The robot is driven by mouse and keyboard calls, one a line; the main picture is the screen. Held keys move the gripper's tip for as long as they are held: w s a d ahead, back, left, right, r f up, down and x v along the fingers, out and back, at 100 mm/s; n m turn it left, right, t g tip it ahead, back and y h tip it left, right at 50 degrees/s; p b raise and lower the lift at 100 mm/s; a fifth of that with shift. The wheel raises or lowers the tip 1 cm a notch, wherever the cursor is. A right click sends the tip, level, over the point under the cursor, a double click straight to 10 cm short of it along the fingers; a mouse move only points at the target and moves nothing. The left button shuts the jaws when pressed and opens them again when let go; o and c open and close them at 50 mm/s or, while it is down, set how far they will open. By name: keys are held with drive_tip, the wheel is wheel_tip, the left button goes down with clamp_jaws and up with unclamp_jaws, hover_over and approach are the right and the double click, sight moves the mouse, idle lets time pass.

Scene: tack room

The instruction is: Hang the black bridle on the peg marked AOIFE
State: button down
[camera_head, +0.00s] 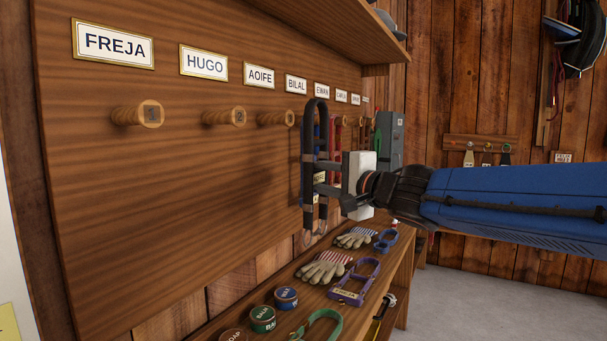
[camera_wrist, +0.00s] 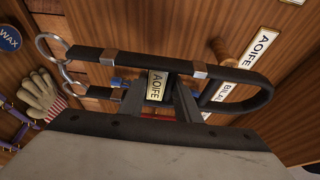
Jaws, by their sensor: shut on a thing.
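My gripper (camera_head: 318,178) is shut on the black bridle (camera_head: 308,135), holding it upright in front of the board with its closed loop on top. In the wrist view the bridle (camera_wrist: 130,58) spans the picture, with metal rings at the left and a tag reading AOIFE between my fingers (camera_wrist: 160,92). The AOIFE plate (camera_head: 259,75) is above a bare wooden peg (camera_head: 275,118). The bridle is to the right of this peg, apart from it. The wrist view shows the peg (camera_wrist: 222,50) beside the AOIFE plate (camera_wrist: 262,46), outside the loop.
The FREJA peg (camera_head: 138,115) and HUGO peg (camera_head: 224,117) are bare. Red tack (camera_head: 338,135) hangs farther along the row. A shelf (camera_head: 320,20) overhangs the plates. Below, a bench holds gloves (camera_head: 322,268), tins (camera_head: 286,297) and a purple halter (camera_head: 352,288).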

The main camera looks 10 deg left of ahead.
drive_tip(key=shift+w+a+f, duration=0.25)
drive_tip(key=shift+w+a, duration=0.35)
drive_tip(key=shift+a, duration=1.15)
drive_tip(key=shift+w+a+f, duration=0.25)
drive_tip(key=shift+w+a, duration=0.35)
drive_tip(key=shift+a, duration=1.15)
drive_tip(key=shift+w+a+f, duration=0.25)
drive_tip(key=shift+w+a, duration=0.35)
drive_tip(key=shift+a, duration=1.15)
drive_tip(key=c, duration=1.2)
unclamp_jaws()
drive_tip(key=shift+f, duration=0.15)
